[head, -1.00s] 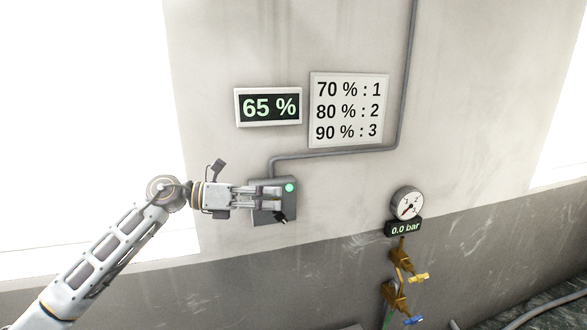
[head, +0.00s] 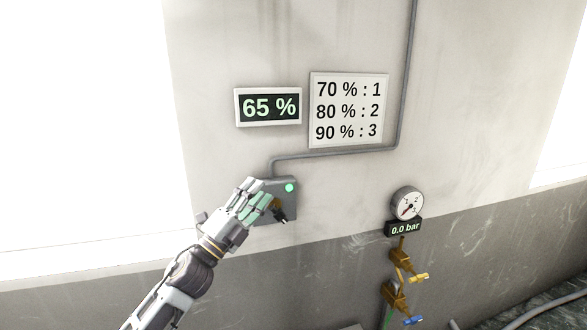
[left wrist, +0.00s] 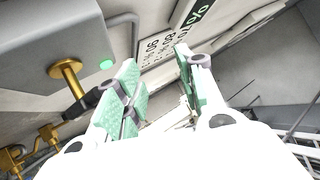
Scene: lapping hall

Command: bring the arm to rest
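My left gripper (head: 258,194) is in front of the left part of a grey wall box (head: 288,203) in the head view, its fingers pointing up and right. In the left wrist view the green-padded fingers of this gripper (left wrist: 158,88) stand apart with nothing between them. The box (left wrist: 55,35) is at the upper left there, with a brass shaft and a dark handle (left wrist: 80,108) beside the left finger. I cannot tell whether the finger touches the handle. The box's green lamp (head: 290,188) is lit. My right gripper is not in view.
A display (head: 268,107) reads 65 %. A sign (head: 348,110) lists 70 %: 1, 80 %: 2, 90 %: 3. A gauge (head: 407,203) above a 0.0 bar readout and brass valves (head: 398,293) with yellow and blue handles are on the right. The wall between box and gauge is bare.

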